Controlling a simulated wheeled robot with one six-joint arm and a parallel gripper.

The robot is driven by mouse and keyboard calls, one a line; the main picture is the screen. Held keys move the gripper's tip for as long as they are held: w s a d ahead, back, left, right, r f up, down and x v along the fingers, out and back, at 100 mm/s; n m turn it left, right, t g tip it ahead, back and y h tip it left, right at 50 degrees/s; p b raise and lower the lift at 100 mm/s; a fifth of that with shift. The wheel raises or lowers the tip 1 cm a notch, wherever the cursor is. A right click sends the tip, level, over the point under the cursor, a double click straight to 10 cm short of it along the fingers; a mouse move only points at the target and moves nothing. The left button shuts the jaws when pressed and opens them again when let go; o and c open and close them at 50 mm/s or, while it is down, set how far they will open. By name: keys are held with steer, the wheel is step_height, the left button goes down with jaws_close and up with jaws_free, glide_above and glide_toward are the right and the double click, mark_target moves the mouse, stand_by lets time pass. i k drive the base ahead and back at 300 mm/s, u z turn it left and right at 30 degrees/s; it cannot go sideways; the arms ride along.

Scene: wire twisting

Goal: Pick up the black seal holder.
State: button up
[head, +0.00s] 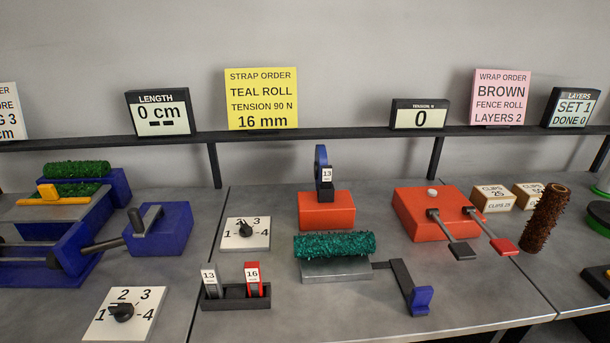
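A small dark, near-black holder labelled 13 (211,290) stands upright in the left part of a black rack (235,302) on the grey bench, front left of centre. A red holder labelled 16 (253,288) stands in the right part of the same rack. Another dark piece labelled 13 (326,190) stands on an orange-red block (327,212) further back, in front of a blue disc (320,158). My gripper is not in view.
A teal roll (335,245) lies on a grey block right of the rack, with a black, blue-ended lever (410,287) beside it. White dial plates (262,240) stand behind and left (98,322) of the rack. An orange-red box with levers (430,218) and a brown roll (545,218) are further right.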

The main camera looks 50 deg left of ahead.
mark_target(327, 170)
steer(key=u, duration=0.65)
steer(key=i, duration=0.75)
steer(key=u, duration=1.2)
steer(key=i, duration=0.5)
steer(key=u, duration=0.4)
